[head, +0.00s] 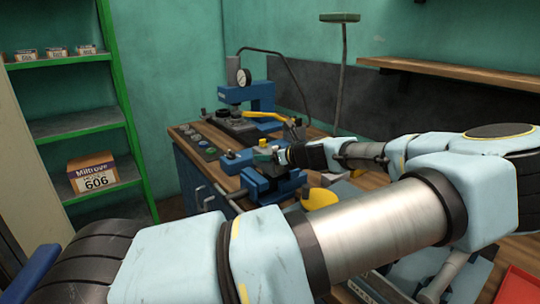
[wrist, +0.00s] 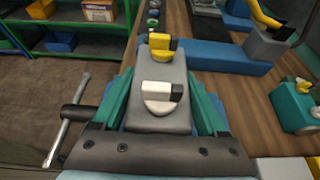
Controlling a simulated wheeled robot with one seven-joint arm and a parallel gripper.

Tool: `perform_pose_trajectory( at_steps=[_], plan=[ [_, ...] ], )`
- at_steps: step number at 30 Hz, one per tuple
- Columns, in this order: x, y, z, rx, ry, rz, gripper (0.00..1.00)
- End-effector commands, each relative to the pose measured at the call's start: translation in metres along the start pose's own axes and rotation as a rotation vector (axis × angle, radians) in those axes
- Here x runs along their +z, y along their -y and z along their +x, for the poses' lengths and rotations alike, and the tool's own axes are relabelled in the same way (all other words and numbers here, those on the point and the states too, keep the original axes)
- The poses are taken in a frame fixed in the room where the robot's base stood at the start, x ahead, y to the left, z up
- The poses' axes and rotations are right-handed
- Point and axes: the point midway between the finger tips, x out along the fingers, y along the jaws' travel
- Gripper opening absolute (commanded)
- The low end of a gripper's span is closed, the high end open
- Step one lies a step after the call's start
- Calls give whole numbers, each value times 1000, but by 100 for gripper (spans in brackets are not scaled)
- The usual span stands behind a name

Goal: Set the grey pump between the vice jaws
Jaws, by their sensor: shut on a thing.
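The grey pump (wrist: 172,73) is a grey block with a yellow fitting and a white fitting on top, both with black ends. My gripper (wrist: 163,103) is shut on it, with one green finger on each side. In the head view my gripper (head: 278,155) is small and partly hidden by the wrist. The blue vice (head: 262,182) stands right below it on the bench. The vice's bar handle (wrist: 68,124) sticks out at the left in the wrist view. The jaws are mostly hidden, so I cannot tell whether the pump is between or above them.
A blue press (head: 258,97) with a gauge and yellow lever stands behind on the bench. A blue slab (wrist: 225,54) lies beyond the pump. A green device (wrist: 294,105) stands at the right. A green shelf (head: 125,95) stands left, past open floor.

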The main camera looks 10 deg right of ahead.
Motion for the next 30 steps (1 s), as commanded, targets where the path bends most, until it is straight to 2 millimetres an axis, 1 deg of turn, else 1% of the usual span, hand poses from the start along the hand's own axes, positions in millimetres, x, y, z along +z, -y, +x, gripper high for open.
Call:
perform_pose_trajectory(
  at_steps=[19,30],
  plan=[
    [-12,0,6,0,2,0,0],
    [-13,0,6,0,2,-1,0]
  ],
)
